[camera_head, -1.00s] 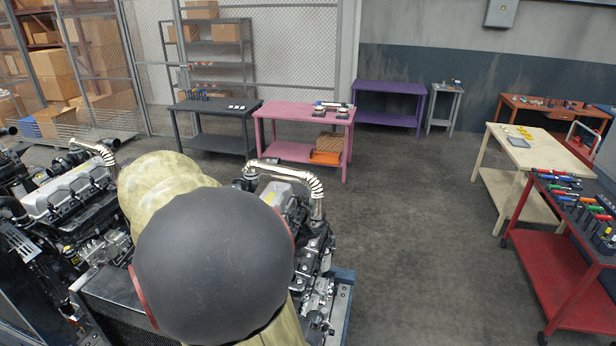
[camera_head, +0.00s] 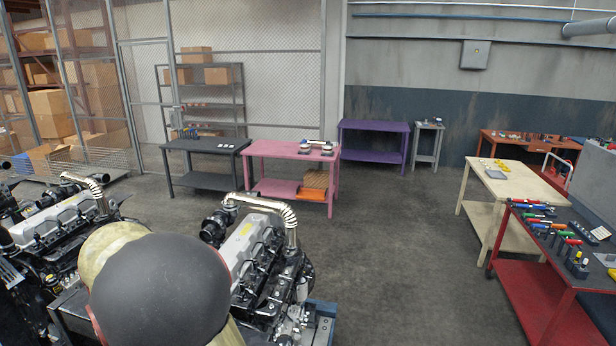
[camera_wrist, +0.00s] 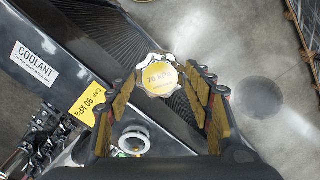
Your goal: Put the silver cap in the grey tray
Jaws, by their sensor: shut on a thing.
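The silver cap (camera_wrist: 158,75) has a scalloped metal rim and a yellow label with print on top. In the wrist view my gripper (camera_wrist: 163,84) is shut on it, one finger at each side. The cap is apart from the open pale filler neck (camera_wrist: 133,141) on the black radiator below. The head view does not show my gripper or the cap. A small grey tray (camera_head: 496,174) appears to lie on the cream table (camera_head: 515,182) at the right, far from my arm.
Engines (camera_head: 262,252) stand close at the front left. A red tool cart (camera_head: 545,290) with several tools is at the right. Pink (camera_head: 290,149), black and purple tables stand at the back. The floor (camera_head: 400,240) between is clear.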

